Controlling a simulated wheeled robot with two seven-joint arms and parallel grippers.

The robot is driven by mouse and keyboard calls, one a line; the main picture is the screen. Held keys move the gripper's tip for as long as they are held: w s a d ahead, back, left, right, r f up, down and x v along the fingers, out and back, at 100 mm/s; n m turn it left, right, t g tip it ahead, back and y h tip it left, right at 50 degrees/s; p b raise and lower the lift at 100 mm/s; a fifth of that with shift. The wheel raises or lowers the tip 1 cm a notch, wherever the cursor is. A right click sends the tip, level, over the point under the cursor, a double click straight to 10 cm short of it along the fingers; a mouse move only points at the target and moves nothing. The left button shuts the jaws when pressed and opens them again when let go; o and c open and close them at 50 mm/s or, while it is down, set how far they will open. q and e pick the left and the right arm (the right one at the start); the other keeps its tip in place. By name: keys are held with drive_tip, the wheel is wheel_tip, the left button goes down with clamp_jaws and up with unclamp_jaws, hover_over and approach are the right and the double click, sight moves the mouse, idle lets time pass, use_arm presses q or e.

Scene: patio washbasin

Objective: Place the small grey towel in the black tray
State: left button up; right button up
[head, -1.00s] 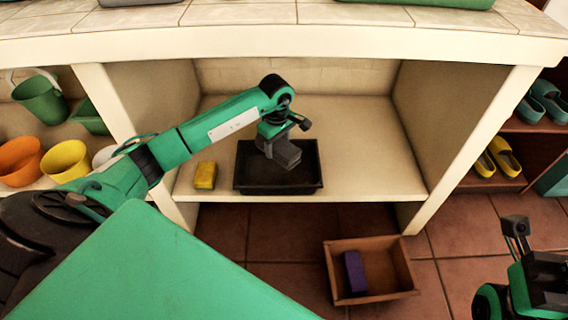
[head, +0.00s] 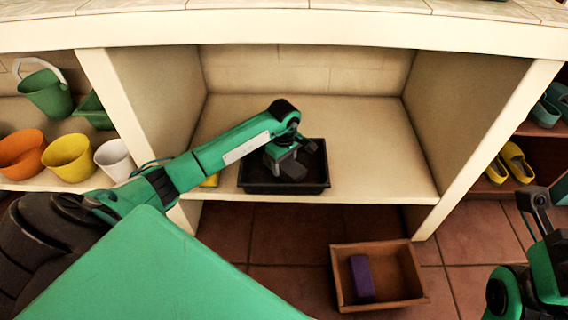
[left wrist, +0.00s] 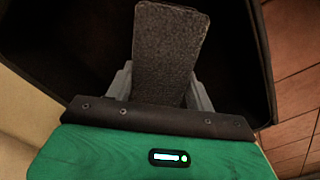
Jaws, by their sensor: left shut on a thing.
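The small grey towel (head: 293,170) is a dark grey folded block. My left gripper (head: 281,162) is shut on it, inside the outline of the black tray (head: 285,188) in the head view. The tray rests on the cream shelf. In the left wrist view the towel (left wrist: 168,60) sticks out between the fingers, with the dark tray (left wrist: 70,50) around and behind it. I cannot tell whether the towel touches the tray floor. My right gripper (head: 530,203) is at the right edge, away from the tray; its jaw opening is unclear.
A yellow sponge (head: 211,180) is mostly hidden behind my left arm, left of the tray. The shelf (head: 375,165) is clear to the right. A wooden box (head: 408,302) with a purple block (head: 362,278) stands on the floor. Pots and buckets (head: 68,157) stand at left.

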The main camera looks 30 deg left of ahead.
use_arm(q)
drive_tip(key=o, duration=1.1)
drive_tip(key=shift+f, duration=0.1)
